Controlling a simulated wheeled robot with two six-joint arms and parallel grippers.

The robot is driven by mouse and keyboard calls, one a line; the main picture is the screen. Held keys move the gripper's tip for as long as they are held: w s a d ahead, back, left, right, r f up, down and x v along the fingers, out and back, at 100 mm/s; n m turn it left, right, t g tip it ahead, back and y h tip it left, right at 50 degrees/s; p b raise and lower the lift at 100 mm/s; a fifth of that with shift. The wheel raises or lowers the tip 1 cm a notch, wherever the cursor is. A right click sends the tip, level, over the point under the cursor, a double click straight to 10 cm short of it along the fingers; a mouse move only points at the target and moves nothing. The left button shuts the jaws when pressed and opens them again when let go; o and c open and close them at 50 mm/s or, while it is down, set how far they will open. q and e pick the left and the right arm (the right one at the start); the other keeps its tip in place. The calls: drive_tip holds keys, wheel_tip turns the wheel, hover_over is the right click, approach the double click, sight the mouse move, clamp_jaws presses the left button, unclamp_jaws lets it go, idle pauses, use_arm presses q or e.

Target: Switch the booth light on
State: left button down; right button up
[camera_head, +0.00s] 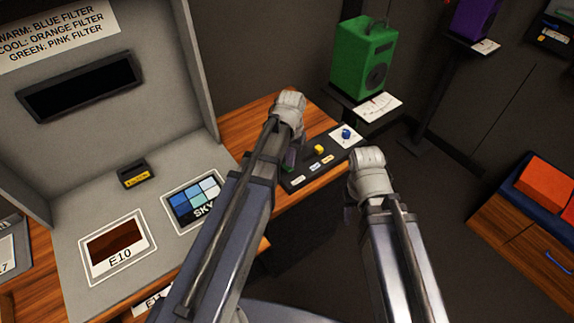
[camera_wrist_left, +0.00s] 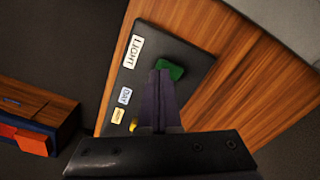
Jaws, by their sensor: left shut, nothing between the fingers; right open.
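A black control panel (camera_head: 333,157) lies on the wooden counter. In the left wrist view, the panel (camera_wrist_left: 185,50) carries a green button (camera_wrist_left: 172,69) beside a white label reading LIGHT (camera_wrist_left: 133,51). My left gripper (camera_wrist_left: 159,75) is shut and empty, its fingertips at the green button and covering part of it. I cannot tell whether they touch it. In the head view my left gripper (camera_head: 290,160) is over the panel's near-left end and mostly hides the green button. My right gripper (camera_head: 348,213) is open, off the counter's right side, and partly hidden by its wrist.
A yellow button (camera_head: 319,149) and a blue trackball (camera_head: 346,133) are further along the panel. A green speaker (camera_head: 362,58) stands behind. A wooden cabinet (camera_head: 530,245) is at right.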

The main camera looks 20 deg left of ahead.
sight(290, 169)
use_arm(q)
drive_tip(key=shift+f+b, duration=0.9)
drive_tip(key=shift+f, duration=0.05)
use_arm(e)
drive_tip(key=shift+f, duration=0.95)
use_arm(q)
drive_tip(key=shift+r, duration=0.1)
use_arm(e)
drive_tip(key=shift+r, duration=0.1)
use_arm(q)
wheel_tip(290, 169, up, 7)
drive_tip(key=p, duration=0.7)
use_arm(e)
wheel_tip(290, 169, up, 7)
